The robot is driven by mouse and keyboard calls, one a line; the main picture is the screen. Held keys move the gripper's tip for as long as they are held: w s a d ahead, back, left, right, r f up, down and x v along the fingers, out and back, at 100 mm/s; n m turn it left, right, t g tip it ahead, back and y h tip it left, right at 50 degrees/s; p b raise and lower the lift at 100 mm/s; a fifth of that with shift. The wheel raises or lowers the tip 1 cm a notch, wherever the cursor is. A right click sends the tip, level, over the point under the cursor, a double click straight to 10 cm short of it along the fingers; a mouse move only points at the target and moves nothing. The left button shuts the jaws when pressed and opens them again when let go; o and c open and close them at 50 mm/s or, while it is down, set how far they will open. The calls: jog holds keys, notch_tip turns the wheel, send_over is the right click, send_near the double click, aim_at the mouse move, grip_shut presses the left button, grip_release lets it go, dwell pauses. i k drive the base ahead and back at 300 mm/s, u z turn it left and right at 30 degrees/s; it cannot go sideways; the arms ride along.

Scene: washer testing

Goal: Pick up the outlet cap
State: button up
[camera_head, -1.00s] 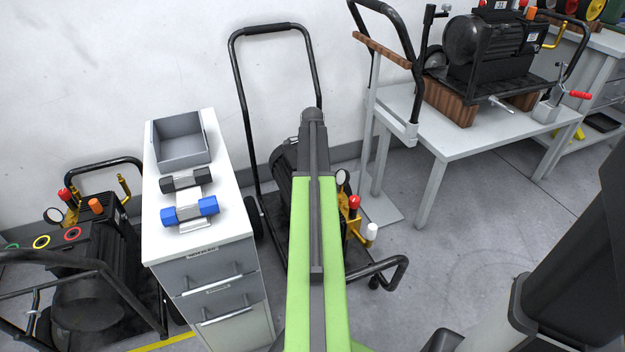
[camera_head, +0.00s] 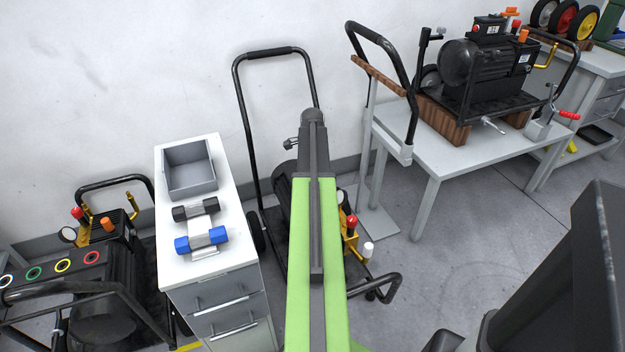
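A white cap (camera_head: 367,249) stands on the yellow fittings of the pressure washer (camera_head: 281,228) behind my arm. Orange caps show on the left washer (camera_head: 108,224) and on the right washer on the table (camera_head: 522,36). I cannot tell which of these is the outlet cap. My green and dark arm runs up the middle of the view and hides much of the middle washer. A small grey part, seemingly of my gripper (camera_head: 291,144), shows left of the arm's far end. Its fingers are too hidden and small to read.
A white drawer cabinet (camera_head: 230,277) stands left of the middle washer, with a grey bin (camera_head: 190,169) and black and blue dumbbell-like parts on top. A light table (camera_head: 400,140) stands at the right. Open floor (camera_head: 450,230) lies right of the middle washer.

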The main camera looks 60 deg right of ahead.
aim_at(368, 247)
jog(key=k, duration=1.5)
